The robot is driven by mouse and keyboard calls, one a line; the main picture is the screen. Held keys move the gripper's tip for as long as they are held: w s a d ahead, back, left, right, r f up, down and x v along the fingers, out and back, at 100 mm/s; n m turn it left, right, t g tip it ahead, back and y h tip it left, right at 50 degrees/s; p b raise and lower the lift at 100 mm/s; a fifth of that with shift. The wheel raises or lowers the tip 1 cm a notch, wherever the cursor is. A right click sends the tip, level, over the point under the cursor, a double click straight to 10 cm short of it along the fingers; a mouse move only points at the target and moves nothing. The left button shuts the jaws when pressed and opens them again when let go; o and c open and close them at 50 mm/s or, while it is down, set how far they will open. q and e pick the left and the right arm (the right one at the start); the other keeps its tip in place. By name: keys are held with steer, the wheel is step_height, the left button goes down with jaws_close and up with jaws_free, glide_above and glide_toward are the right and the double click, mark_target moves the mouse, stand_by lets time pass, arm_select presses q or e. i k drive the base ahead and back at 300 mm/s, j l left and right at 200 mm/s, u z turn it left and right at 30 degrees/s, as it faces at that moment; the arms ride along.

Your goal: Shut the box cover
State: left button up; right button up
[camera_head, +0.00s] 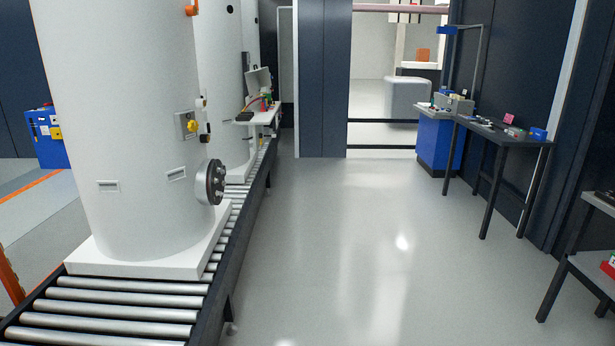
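A small grey box with a raised cover (258,80) stands on a white shelf (255,117) beside the conveyor, some way ahead on the left. The cover is tilted up, and small red and green items show just below it. The box is too small in view to make out its inside or its hinge. Neither of my grippers is in view.
A large white tank (130,120) on a white base (145,262) stands on the roller conveyor (110,312) at the left. The grey floor (340,240) is free in the middle. A dark table (500,136) and a blue cabinet (435,143) stand along the right wall.

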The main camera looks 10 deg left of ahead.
mark_target(259, 78)
steer(key=i+u, duration=0.25)
steer(key=i, duration=1.9)
